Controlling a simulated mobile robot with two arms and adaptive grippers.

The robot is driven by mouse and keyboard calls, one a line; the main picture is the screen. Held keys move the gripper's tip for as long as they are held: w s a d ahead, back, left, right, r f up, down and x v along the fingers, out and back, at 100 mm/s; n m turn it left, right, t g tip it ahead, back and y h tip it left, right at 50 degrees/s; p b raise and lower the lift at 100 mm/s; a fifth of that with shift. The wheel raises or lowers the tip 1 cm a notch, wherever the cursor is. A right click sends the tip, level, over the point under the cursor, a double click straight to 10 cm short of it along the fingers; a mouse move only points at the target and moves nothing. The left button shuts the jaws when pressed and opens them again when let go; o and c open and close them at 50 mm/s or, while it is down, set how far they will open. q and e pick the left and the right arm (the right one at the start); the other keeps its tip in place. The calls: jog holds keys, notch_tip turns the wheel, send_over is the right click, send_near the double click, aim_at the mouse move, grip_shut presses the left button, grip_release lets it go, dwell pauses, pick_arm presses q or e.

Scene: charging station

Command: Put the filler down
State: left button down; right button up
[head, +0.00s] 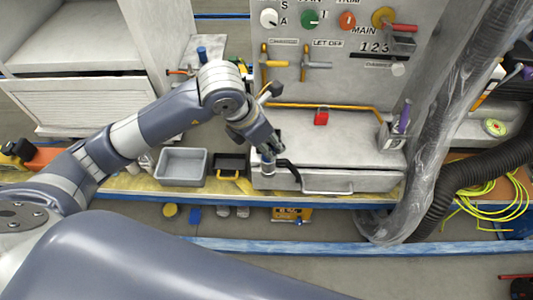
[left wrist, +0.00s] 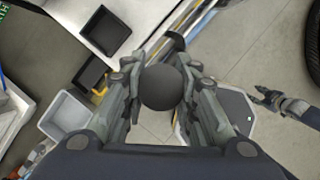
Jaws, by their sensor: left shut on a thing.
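My left gripper (head: 268,150) is shut on the filler (head: 268,170) in front of the bench. In the head view the filler is a small greyish cylinder, partly hidden by the fingers. In the left wrist view its dark, round end (left wrist: 161,87) sits between the two fingers, and the rest is hidden behind it. The filler appears over the front of the drawer unit; I cannot tell whether it touches anything. My right gripper (left wrist: 266,97) shows small at the right of the left wrist view, away from the filler. Its jaw state is unclear.
A grey bin (head: 182,167) and a black box (head: 230,164) stand left of the drawer (head: 340,181). A holder with a purple item (head: 404,116) and a thick hose (head: 440,190) are at right. The bench middle is mostly clear.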

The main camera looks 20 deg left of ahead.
pick_arm(q)
jog(key=shift+s+d+m, duration=0.3)
jog(key=shift+s+d, duration=0.3)
jog(key=w+a+f+p, duration=0.2)
jog(key=w, duration=0.5)
jog(key=w+a+f+p, duration=0.2)
jog(key=w+f+p, duration=0.1)
jog(key=w, duration=0.5)
jog(key=shift+a+f, duration=0.1)
jog(key=shift+f, duration=0.15)
jog(key=c, duration=1.3)
grip_release()
